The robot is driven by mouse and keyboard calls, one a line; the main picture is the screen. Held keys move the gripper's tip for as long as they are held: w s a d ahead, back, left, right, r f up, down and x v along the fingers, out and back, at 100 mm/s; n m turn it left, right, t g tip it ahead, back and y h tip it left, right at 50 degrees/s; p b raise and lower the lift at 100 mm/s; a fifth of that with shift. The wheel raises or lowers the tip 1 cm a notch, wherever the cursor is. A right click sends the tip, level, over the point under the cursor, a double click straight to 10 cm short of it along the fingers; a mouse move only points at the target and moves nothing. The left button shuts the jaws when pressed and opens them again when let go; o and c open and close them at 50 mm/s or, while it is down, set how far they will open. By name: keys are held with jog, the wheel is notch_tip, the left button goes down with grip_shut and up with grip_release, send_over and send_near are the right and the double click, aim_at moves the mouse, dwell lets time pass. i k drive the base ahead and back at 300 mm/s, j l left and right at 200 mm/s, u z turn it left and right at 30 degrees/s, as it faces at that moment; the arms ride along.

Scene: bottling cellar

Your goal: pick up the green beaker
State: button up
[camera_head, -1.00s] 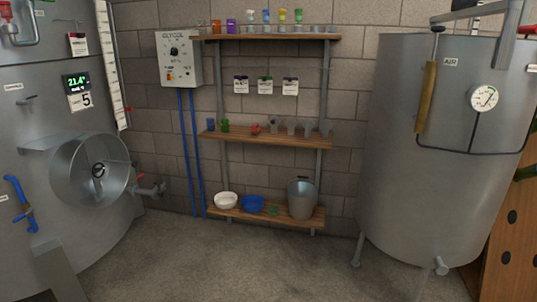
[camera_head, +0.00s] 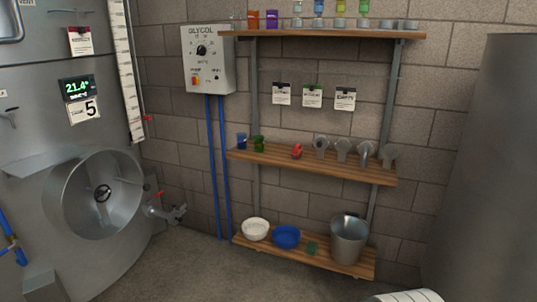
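A small green vessel (camera_head: 259,144), which looks like the green beaker, stands upright on the middle shelf (camera_head: 330,172) near its left end. A blue vessel (camera_head: 241,141) stands just left of it. A small red object (camera_head: 297,151) is to its right, with a gap between. Another small green item (camera_head: 311,248) is on the bottom shelf, too small to make out.
Metal jugs or funnels (camera_head: 343,149) fill the middle shelf's right part. The bottom shelf holds a white bowl (camera_head: 255,229), a blue bowl (camera_head: 286,236) and a metal bucket (camera_head: 349,239). Steel tanks flank the rack, left (camera_head: 40,130) and right (camera_head: 490,170). Floor (camera_head: 190,270) in front is clear.

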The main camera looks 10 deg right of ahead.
aim_at(260, 140)
jog(key=i, duration=0.65)
jog(key=i+j, duration=0.2)
jog(key=i, duration=0.3)
jog(key=i+j, duration=0.2)
jog(key=i, duration=0.35)
jog(key=i+j+z, duration=0.1)
jog(key=i, duration=0.4)
jog(key=i+j, duration=0.35)
jog(key=i, duration=0.15)
jog(key=i+j, duration=0.2)
jog(key=i, duration=0.35)
